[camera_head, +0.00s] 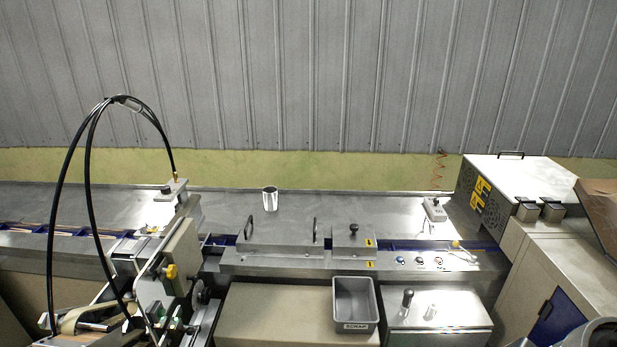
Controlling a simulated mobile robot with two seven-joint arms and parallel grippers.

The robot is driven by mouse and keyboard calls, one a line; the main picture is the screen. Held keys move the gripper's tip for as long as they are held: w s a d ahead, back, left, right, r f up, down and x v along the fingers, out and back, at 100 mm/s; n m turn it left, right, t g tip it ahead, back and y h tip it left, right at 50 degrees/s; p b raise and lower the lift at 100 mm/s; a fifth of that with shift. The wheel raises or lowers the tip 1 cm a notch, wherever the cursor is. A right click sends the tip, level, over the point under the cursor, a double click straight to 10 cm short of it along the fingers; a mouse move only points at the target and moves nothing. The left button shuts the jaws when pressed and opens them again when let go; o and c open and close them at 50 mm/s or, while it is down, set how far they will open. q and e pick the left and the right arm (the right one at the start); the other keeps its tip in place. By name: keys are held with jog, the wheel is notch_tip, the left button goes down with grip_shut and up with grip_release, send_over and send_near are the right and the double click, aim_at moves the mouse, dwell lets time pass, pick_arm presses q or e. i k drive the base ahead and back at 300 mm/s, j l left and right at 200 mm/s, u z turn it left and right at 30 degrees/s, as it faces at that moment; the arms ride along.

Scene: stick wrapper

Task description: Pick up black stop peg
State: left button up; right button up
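A black peg (407,297) stands upright on the metal box (456,334) at the lower right, and nothing touches it. A small black knob (353,229) also shows on a metal block further back. Neither of my grippers can be made out in this view.
A grey bin (355,325) is just left of the metal box. Wrapper machinery with black hoses (88,180) fills the left. A white machine housing (520,178) is at the right. A metal cup (269,198) stands on the back bench.

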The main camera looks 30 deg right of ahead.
aim_at(409, 294)
jog(key=z, duration=1.6)
